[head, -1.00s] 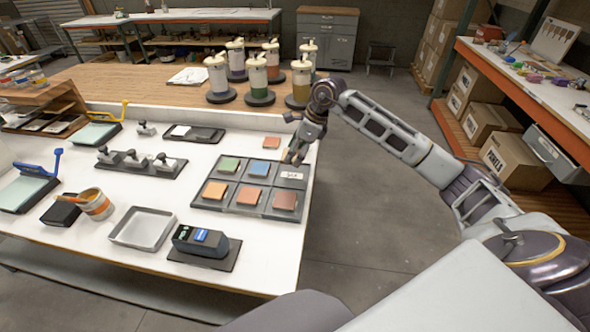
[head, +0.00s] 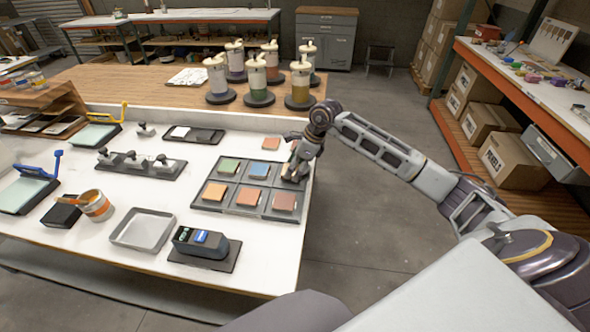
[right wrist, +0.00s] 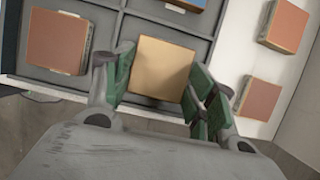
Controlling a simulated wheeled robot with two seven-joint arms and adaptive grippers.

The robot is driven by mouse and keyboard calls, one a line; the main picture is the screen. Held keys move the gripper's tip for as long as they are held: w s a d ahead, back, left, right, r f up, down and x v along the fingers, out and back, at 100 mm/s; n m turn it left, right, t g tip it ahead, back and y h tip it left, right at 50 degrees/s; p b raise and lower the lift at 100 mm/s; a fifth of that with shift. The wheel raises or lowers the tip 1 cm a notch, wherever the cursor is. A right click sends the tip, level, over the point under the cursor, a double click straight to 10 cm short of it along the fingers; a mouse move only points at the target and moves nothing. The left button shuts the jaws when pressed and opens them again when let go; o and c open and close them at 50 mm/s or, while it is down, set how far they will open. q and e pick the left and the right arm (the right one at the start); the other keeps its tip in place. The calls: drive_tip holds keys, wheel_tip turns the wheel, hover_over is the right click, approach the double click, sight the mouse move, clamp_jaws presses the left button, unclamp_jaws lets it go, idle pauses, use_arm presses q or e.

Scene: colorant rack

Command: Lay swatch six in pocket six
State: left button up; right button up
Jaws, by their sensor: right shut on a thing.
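A dark tray (head: 200,207) with six pockets lies near the table's right edge. My right gripper (head: 294,176) points down at its far right pocket and covers most of it. In the right wrist view, that gripper (right wrist: 160,72) is shut on a tan swatch (right wrist: 161,65), one finger on each side. The swatch is within the pocket's outline; I cannot tell whether it touches the floor. Green (head: 229,165), blue (head: 259,169), orange (head: 214,191), orange-brown (head: 248,196) and red-brown (head: 284,201) swatches sit in the other pockets. My left gripper is out of view.
Reddish swatches (right wrist: 285,25) (right wrist: 258,98) lie on the white table beyond the tray; one shows in the head view (head: 271,143). A black device (head: 205,243) and shallow metal pan (head: 143,230) stand nearer. Pump bottles (head: 257,80) stand behind.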

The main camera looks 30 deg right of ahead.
drive_tip(key=shift+f, duration=0.6)
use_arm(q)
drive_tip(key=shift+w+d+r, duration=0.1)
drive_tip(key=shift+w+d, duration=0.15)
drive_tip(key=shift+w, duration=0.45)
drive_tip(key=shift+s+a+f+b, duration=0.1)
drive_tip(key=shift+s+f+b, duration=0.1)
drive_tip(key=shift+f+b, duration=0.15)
use_arm(e)
drive_tip(key=shift+f, duration=0.4)
